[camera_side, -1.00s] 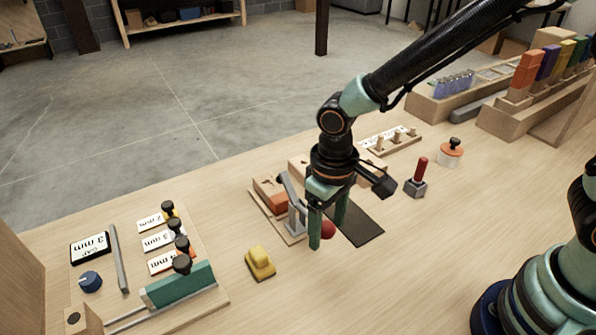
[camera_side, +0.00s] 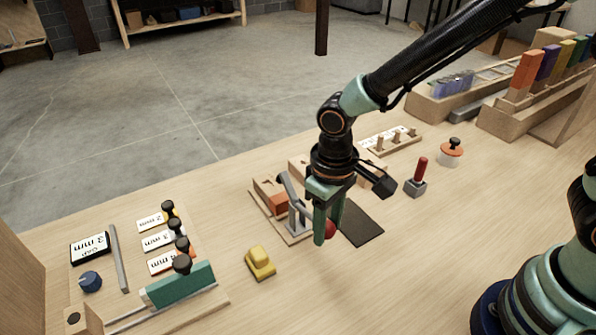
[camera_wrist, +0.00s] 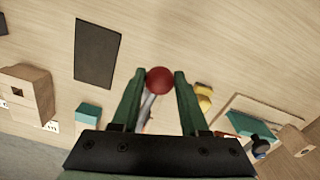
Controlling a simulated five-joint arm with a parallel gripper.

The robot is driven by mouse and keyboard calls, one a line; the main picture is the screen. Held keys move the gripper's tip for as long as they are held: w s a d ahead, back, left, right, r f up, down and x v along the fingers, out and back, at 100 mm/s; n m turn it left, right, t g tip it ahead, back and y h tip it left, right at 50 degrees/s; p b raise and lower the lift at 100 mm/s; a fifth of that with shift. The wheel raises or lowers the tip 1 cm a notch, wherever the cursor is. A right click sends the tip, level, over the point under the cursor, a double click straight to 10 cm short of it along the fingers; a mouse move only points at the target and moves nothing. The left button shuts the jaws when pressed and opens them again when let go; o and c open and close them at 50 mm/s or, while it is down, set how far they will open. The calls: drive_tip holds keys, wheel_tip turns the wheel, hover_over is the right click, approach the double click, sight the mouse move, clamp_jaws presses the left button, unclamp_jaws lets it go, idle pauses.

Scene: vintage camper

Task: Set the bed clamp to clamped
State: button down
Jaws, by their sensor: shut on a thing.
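The bed clamp is a grey lever mechanism (camera_side: 293,213) on a small wooden base, with a red ball knob (camera_side: 330,230) at the end of its lever. My gripper (camera_side: 327,236) points down over the bench, shut on the red knob, and a finger hides part of the knob in the side view. In the wrist view the knob (camera_wrist: 159,80) sits between the two green fingertips (camera_wrist: 160,74), and the grey lever (camera_wrist: 147,104) runs from it back toward the gripper's body. An orange block (camera_side: 278,203) lies beside the clamp on the base.
A yellow object (camera_side: 260,262) lies left of my gripper. A dark flat pad (camera_side: 362,225) lies just right of it. A grey box with a red handle (camera_side: 416,183) stands further right. A gauge board with a green block (camera_side: 182,285) is at left. Front bench is clear.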

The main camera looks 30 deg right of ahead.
drive_tip(key=shift+r, duration=0.1)
idle(0.8)
drive_tip(key=shift+w+r+g+h, duration=0.3)
drive_tip(key=shift+w+r+g, duration=0.05)
drive_tip(key=shift+r+g, duration=0.2)
drive_tip(key=shift+c, duration=2.2)
unclamp_jaws()
wheel_tip(320, 180, up, 12)
drive_tip(key=w, duration=0.1)
drive_tip(key=shift+a, duration=0.3)
